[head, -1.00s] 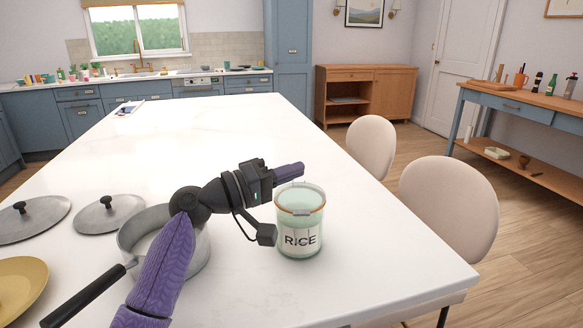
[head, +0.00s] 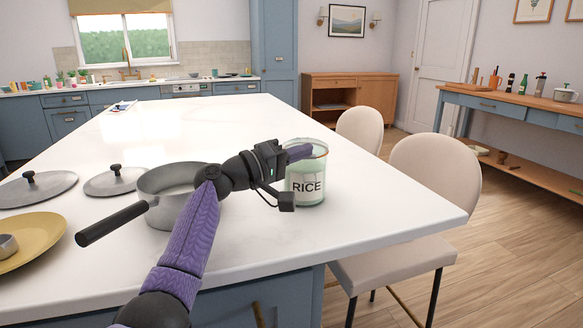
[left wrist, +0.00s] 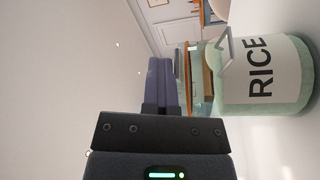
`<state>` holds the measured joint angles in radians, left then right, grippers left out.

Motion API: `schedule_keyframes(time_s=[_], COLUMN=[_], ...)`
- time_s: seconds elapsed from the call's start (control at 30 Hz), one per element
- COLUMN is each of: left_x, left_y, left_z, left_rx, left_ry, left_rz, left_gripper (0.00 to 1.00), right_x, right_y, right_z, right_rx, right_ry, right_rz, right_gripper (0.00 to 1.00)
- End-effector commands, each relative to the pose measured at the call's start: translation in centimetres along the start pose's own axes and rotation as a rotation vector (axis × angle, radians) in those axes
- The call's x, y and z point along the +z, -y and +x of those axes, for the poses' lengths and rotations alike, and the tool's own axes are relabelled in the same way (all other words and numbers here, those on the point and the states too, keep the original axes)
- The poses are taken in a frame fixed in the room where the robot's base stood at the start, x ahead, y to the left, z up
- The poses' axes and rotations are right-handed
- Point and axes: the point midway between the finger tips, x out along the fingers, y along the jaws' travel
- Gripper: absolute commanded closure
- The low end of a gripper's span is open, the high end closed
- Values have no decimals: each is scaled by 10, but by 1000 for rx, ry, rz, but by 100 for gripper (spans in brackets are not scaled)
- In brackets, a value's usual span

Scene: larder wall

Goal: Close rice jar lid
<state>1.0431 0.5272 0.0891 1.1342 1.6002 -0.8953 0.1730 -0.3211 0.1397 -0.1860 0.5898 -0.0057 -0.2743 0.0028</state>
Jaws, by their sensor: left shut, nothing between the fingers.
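The rice jar (head: 305,187) is pale green glass with a white RICE label. It stands upright on the white island top in the head view. Its clear lid (head: 313,144) shows at the top with an orange-brown rim; my fingers cover part of it, and I cannot tell how far it is tilted. My left gripper (head: 300,153) is shut and empty, its purple fingers overlapping the jar's upper part in the head view. In the left wrist view the jar (left wrist: 262,85) lies sideways at right, its wire clasp (left wrist: 227,52) facing the camera, with the shut fingers (left wrist: 162,82) beyond its top end. My right gripper is out of view.
A grey saucepan (head: 165,205) stands left of the jar, its black handle pointing front left. Two grey lids (head: 115,182) and a yellow plate (head: 40,243) lie farther left. Beige chairs (head: 432,180) stand past the right edge. The island top behind the jar is clear.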

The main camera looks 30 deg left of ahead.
Motion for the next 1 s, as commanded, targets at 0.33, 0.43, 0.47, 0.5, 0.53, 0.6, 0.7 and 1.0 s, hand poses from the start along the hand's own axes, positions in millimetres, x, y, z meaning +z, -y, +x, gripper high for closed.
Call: schedule_keyframes(time_s=[0.33,0.43,0.47,0.5,0.53,0.6,0.7,1.0], left_x=[2,2,2,2,2,2,1,0], left_y=[8,8,8,8,8,8,8,5], left_z=[7,7,7,7,7,6,-4,-63], left_rx=[-13,-13,-13,-14,-14,-14,-15,-13], left_ry=[11,11,11,11,11,11,9,8], left_rz=[-2,-2,-2,-2,-2,-2,-2,0], left_gripper=[100,100,100,100,100,100,100,100], right_x=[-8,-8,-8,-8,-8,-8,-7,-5], right_y=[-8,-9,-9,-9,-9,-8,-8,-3], right_z=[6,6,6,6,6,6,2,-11], right_rx=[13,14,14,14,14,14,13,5], right_ry=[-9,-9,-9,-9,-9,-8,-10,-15], right_rz=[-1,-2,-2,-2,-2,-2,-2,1], right_gripper=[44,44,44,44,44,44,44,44])
